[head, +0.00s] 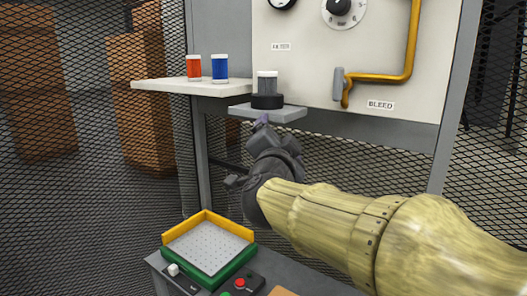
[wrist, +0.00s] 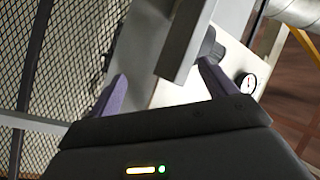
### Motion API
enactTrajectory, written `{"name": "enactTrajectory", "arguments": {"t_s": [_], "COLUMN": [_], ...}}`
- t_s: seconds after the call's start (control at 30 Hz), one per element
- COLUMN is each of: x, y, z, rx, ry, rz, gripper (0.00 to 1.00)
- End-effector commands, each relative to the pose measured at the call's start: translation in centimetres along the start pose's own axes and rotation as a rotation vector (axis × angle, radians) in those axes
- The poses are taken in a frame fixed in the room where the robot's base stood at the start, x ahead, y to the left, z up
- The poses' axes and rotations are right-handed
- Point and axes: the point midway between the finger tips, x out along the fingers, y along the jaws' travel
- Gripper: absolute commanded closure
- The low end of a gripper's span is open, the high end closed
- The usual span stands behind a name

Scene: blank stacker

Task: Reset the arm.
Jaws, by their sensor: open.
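My gripper (head: 262,122) is at the end of my arm, in front of and just below the small grey shelf in the head view. In the wrist view its two purple fingers (wrist: 164,88) stand wide apart, with nothing held between them. A grey bar-like edge (wrist: 188,40) passes beyond the fingers in that view. I cannot tell whether the gripper touches the shelf. My arm reaches in from the lower right of the head view.
A grey-filled jar (head: 267,82) stands on a black round base (head: 267,101) on the small shelf (head: 285,114). Red (head: 194,68) and blue (head: 220,68) jars stand on the white shelf (head: 165,85). A yellow-and-green-edged tray (head: 210,246) lies below. A yellow pipe (head: 410,45) crosses the panel.

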Motion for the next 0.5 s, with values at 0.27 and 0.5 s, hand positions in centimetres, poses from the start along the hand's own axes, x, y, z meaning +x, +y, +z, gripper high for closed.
{"name": "enactTrajectory", "arguments": {"t_s": [0.27,0.5], "x": [-1.6,-8.7], "y": [13.9,26.1], "z": [9.6,13.9], "rx": [-0.391,-0.605], "ry": [-0.482,-0.894], "rz": [0.105,0.271], "gripper": [0.16,0.16]}}
